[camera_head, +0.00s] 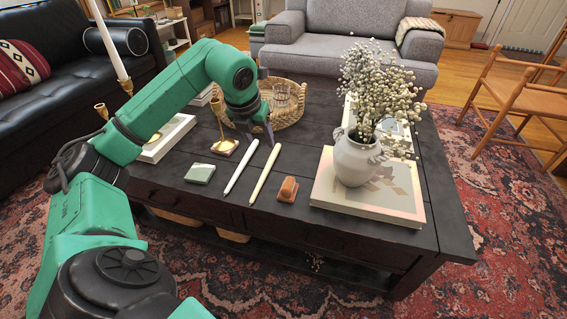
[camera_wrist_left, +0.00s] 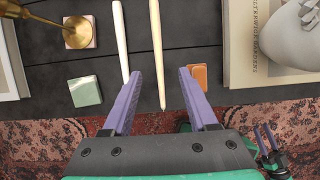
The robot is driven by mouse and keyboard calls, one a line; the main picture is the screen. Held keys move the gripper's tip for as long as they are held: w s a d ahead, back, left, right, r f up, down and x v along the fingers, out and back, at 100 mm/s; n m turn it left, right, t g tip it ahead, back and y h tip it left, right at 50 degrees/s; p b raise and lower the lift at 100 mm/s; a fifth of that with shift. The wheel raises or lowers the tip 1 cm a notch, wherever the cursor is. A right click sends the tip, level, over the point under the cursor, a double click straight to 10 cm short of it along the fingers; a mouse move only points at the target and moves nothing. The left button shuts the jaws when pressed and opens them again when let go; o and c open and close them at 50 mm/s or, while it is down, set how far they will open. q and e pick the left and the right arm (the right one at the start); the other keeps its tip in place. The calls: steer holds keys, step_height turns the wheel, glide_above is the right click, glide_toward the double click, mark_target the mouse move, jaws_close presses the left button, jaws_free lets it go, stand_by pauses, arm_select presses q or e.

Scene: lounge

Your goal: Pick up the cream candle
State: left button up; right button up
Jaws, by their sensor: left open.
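The cream candle (camera_head: 264,175) is a slim taper lying on the dark coffee table, beside a whiter taper (camera_head: 241,180) on its left. My left gripper (camera_head: 259,134) is open and empty above the table, near the candles' far ends. In the left wrist view, the cream candle (camera_wrist_left: 158,55) runs between the fingers of my left gripper (camera_wrist_left: 158,73), apart from both. The whiter taper (camera_wrist_left: 121,40) lies just left of the left finger. My right gripper (camera_wrist_left: 265,138) shows small at the lower right of the wrist view; its jaw opening is unclear.
A green block (camera_head: 200,173) lies left of the candles, an orange-brown block (camera_head: 288,189) right. A brass holder (camera_head: 224,146) stands behind the green block. A white vase (camera_head: 356,160) stands on a book (camera_head: 400,207) at right. A woven tray (camera_head: 297,93) is behind.

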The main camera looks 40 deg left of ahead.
mark_target(268, 165)
arm_select(q)
steer(key=b+x, duration=0.1)
steer(key=x, duration=0.3)
steer(key=b+x, duration=0.2)
steer(key=x, duration=0.2)
steer(key=b+x, duration=0.2)
steer(key=x, duration=0.1)
steer(key=shift+s+a+f, duration=0.1)
steer(key=shift+a+f, duration=0.05)
steer(key=shift+f, duration=0.3)
arm_select(e)
step_height(268, 165, down, 6)
steer(key=t, duration=0.1)
arm_select(q)
steer(key=shift+b+x, duration=0.5)
steer(key=shift+x, duration=0.55)
arm_select(e)
steer(key=w+r+t, duration=0.2)
steer(key=w+r, duration=0.3)
steer(key=shift+r+t, duration=0.2)
steer(key=shift+t, duration=0.1)
arm_select(q)
steer(key=shift+a, duration=0.1)
steer(key=shift+f, duration=0.1)
steer(key=shift+c, duration=0.3)
jaws_close()
